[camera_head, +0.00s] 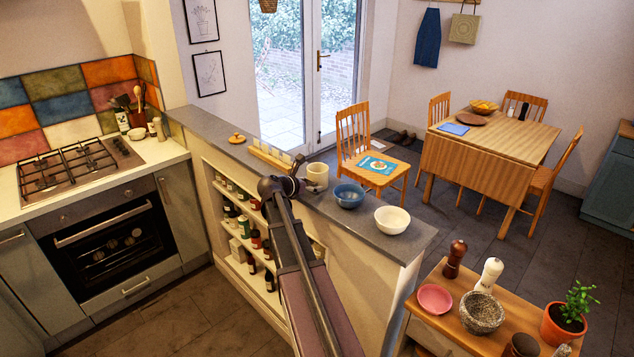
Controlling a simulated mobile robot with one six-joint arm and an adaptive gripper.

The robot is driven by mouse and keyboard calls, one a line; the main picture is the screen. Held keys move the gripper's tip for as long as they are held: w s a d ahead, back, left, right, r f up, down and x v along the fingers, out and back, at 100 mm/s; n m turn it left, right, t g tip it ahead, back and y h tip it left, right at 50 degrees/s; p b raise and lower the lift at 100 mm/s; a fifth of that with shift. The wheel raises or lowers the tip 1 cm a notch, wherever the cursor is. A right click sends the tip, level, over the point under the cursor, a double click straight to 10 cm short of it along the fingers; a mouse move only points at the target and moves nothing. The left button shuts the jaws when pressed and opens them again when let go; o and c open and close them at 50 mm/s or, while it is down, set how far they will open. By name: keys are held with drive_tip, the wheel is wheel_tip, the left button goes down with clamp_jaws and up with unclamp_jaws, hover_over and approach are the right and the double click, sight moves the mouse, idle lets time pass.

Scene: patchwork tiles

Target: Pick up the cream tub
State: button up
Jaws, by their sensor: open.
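A cream tub (316,179) stands upright on the grey top of the half-height wall, behind and right of the end of my arm. It looks round, with a darker band or mark on its side. My gripper (299,168) is at the tub's left side, small and dark. Its jaws are open, with no object seen between them. I cannot tell from this view whether the fingers touch the tub or stand apart from it. My arm rises from the bottom and hides part of the wall below.
On the same grey ledge (240,148), a blue bowl (349,197) and a white bowl (392,220) stand right of the tub. Shelves with jars lie below the ledge.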

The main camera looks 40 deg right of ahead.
sight(310, 174)
drive_tip(key=shift+c, duration=0.2)
drive_tip(key=c, duration=1.1)
drive_tip(key=shift+r+p, duration=0.5)
drive_tip(key=shift+c, duration=0.2)
drive_tip(key=shift+r+p, duration=1.45)
drive_tip(key=shift+p, duration=0.05)
drive_tip(key=d, duration=0.1)
drive_tip(key=s+d, duration=0.1)
drive_tip(key=d, duration=0.1)
drive_tip(key=shift+d, duration=0.2)
drive_tip(key=s+d+r+p, duration=0.1)
drive_tip(key=s+d, duration=0.2)
drive_tip(key=d, duration=0.8)
drive_tip(key=shift+s+d, duration=0.35)
drive_tip(key=shift+d, duration=0.1)
